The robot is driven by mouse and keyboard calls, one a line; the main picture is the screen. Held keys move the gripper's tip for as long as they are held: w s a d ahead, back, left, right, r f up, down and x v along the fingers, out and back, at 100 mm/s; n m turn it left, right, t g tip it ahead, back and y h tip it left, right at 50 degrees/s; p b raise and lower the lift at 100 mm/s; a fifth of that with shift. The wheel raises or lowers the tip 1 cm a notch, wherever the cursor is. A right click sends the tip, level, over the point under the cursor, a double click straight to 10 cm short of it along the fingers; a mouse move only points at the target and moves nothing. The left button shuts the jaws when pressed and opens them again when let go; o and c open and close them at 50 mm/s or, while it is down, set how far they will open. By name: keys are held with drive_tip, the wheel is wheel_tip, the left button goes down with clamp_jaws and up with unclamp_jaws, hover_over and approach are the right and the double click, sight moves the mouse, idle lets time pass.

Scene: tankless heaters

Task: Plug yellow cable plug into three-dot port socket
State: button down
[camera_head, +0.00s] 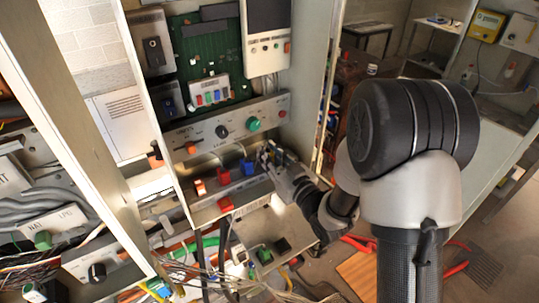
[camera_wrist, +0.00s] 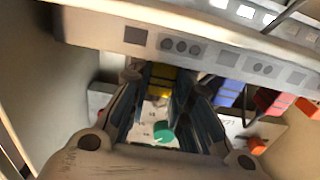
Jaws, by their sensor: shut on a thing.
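My gripper (camera_wrist: 159,92) is shut on the yellow cable plug (camera_wrist: 161,76), which shows between the fingertips in the wrist view. A pale strip (camera_wrist: 215,54) with dark dot and square labels runs just beyond the plug. The three-dot label (camera_wrist: 181,46) is on this strip, slightly right of the plug. The socket opening is hidden, and I cannot tell whether plug and socket touch. In the head view my gripper (camera_head: 268,158) is at the right end of the row of plugs, in front of the cabinet. The yellow plug cannot be made out there.
A green knob (camera_head: 253,124) is on the control panel above the row. Cabinet side walls (camera_head: 312,90) flank the space, and loose cables hang below.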

drive_tip(key=c, duration=1.4)
unclamp_jaws()
drive_tip(key=v, duration=0.7)
drive_tip(key=shift+s+d, duration=0.15)
drive_tip(key=shift+s, duration=0.1)
